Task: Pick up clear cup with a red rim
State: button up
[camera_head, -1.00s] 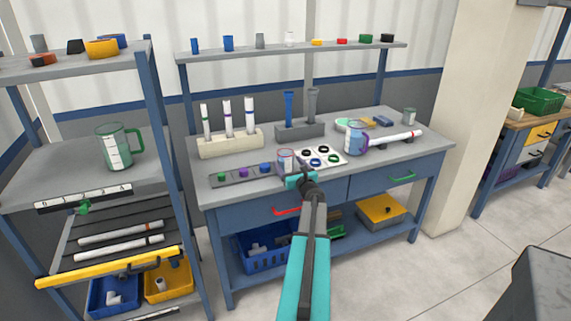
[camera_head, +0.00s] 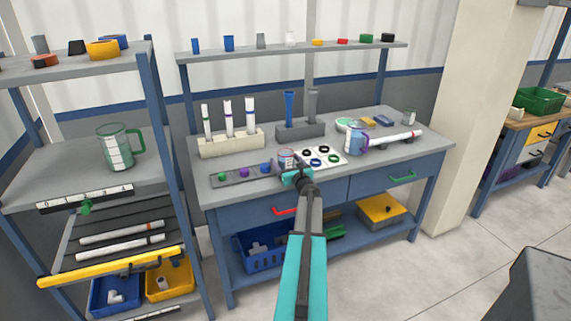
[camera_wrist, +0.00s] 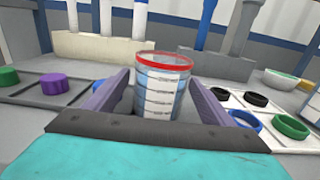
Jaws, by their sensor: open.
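The clear cup with a red rim (camera_wrist: 160,90) stands upright on the workbench, with white label marks on its side. In the head view the cup (camera_head: 286,158) is just beyond my gripper (camera_head: 296,176), near the bench's front edge. In the wrist view my gripper (camera_wrist: 160,98) is open, with one purple-grey finger on each side of the cup. The cup is between the fingers, and gaps seem to show on both sides. The cup's base is hidden behind the gripper body.
A strip with coloured caps (camera_head: 240,174) lies left of the cup. A white tray of rings (camera_head: 320,157) is close on the right. A tube rack (camera_head: 230,143) stands behind. A clear mug with a purple handle (camera_head: 356,138) stands farther right.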

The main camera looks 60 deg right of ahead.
aim_at(283, 150)
jog(key=shift+p+x, duration=0.35)
jog(key=shift+x, duration=1.25)
jog(key=c, duration=1.3)
jog(key=shift+r, duration=0.25)
jog(key=shift+r+b, duration=0.35)
jog(key=shift+r, duration=1.2)
jog(key=shift+v, duration=1.3)
jog(key=r+b+v, duration=0.1)
jog(key=b+v, duration=0.1)
jog(key=v, duration=1.1)
jog(key=shift+s+d+r, duration=0.15)
jog(key=shift+s+d, duration=0.15)
jog(key=shift+s, duration=0.1)
